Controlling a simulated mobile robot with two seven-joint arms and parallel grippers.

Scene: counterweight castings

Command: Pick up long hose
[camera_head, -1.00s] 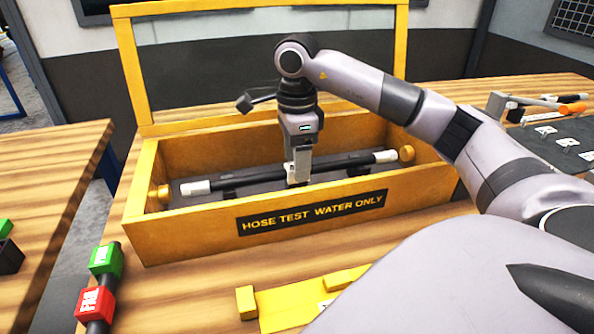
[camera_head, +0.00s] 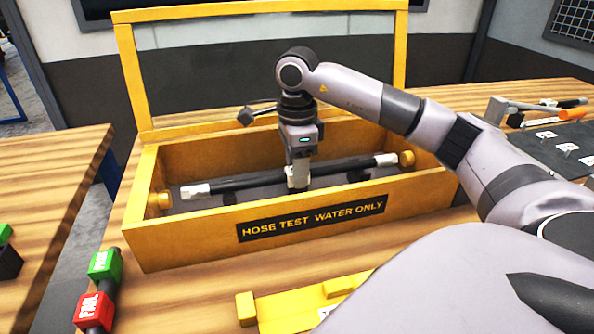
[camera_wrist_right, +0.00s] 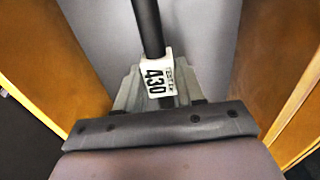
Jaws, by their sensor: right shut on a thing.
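The long hose (camera_head: 245,181) is a black tube with pale silver end fittings. It lies lengthwise inside the yellow wooden test box (camera_head: 180,240), which is marked "HOSE TEST WATER ONLY". My right gripper (camera_head: 298,184) points straight down into the box and is shut on the hose near its middle. In the right wrist view the hose (camera_wrist_right: 147,25) runs up from between the fingers, and a white tag (camera_wrist_right: 156,80) reading "430" sits on it at the jaws. The fingertips are partly hidden there. My left gripper is not in view.
The box has a raised, yellow-framed clear lid (camera_head: 260,60) behind my arm, and round yellow knobs inside both ends. Green (camera_head: 105,265) and red (camera_head: 95,310) blocks are at the front left. A yellow holder (camera_head: 300,305) lies in front. A dark tool board (camera_head: 560,150) is at the right.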

